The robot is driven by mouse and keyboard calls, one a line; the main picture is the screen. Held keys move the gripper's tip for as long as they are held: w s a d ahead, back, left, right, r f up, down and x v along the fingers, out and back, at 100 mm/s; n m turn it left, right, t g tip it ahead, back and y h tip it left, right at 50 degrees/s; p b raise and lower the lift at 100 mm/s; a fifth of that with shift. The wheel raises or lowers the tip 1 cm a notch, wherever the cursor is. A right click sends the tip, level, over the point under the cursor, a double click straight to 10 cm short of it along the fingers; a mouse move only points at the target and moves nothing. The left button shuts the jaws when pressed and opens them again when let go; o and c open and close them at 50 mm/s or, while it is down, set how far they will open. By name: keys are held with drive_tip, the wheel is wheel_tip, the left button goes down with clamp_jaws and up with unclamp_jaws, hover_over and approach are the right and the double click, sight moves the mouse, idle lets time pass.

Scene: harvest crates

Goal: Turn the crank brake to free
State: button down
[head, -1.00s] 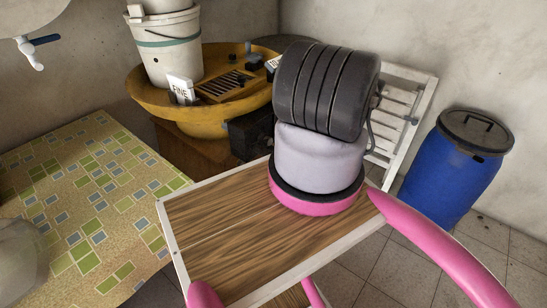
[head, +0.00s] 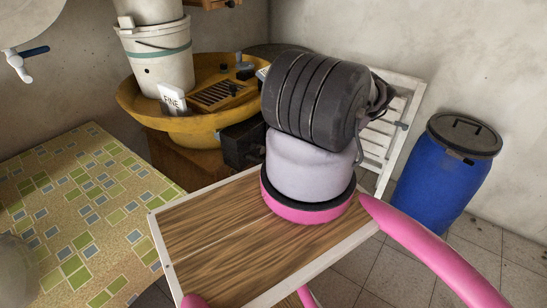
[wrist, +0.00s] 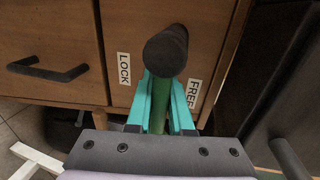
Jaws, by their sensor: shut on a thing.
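In the wrist view, the crank brake lever (wrist: 158,108) has a green shaft and a dark, rounded knob (wrist: 166,48). It stands out from a brown wooden front, between a white LOCK label (wrist: 124,69) on the left and a white FREE label (wrist: 193,93) on the right. My gripper (wrist: 161,98) has two teal fingers, one on each side of the green shaft, and is shut on it below the knob. The lever's pivot is hidden. In the head view my own arm blocks the sight of gripper and lever.
The wrist view shows a drawer handle (wrist: 48,70) at left and a dark panel (wrist: 262,60) at right. The head view shows a yellow basin (head: 150,113) with a white bucket (head: 158,60), a tiled-pattern table (head: 75,200), a white slatted rack (head: 400,110) and a blue barrel (head: 437,180).

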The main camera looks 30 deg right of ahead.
idle(0.5)
drive_tip(key=c, duration=0.8)
unclamp_jaws()
drive_tip(key=v, duration=1.1)
